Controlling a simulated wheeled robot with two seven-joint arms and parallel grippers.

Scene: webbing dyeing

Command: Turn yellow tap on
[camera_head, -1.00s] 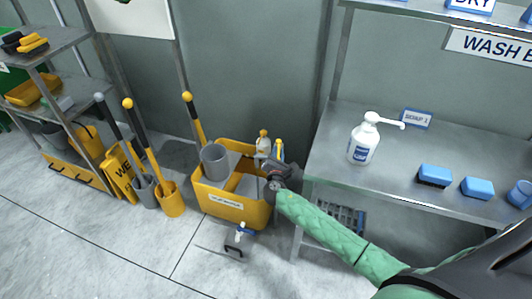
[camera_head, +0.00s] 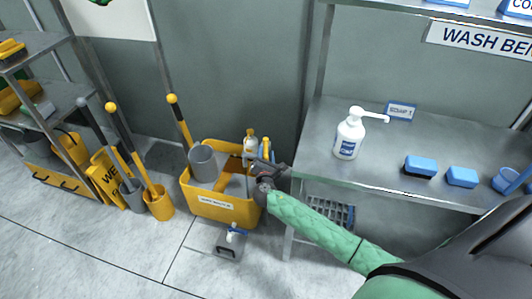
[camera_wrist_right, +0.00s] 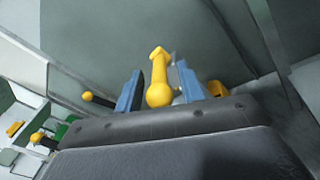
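A yellow, knob-ended piece (camera_wrist_right: 159,80) stands between the fingers of my right gripper (camera_wrist_right: 160,92) in the right wrist view. It looks like a tap handle, but its base is hidden. The blue fingertips are apart, one on each side of it, with narrow gaps visible; I cannot tell how deep it sits between them. In the head view my right gripper (camera_head: 265,160) is at the right rim of the yellow mop bucket (camera_head: 221,207), beside the wash bench leg. A small yellow top (camera_head: 266,143) shows at its fingertips. My left gripper is out of view.
A steel bench (camera_head: 400,150) with a soap pump (camera_head: 349,134) and blue blocks is at right. A grey box with a blue-handled tap (camera_head: 229,246) is on the floor. Mops stand at left.

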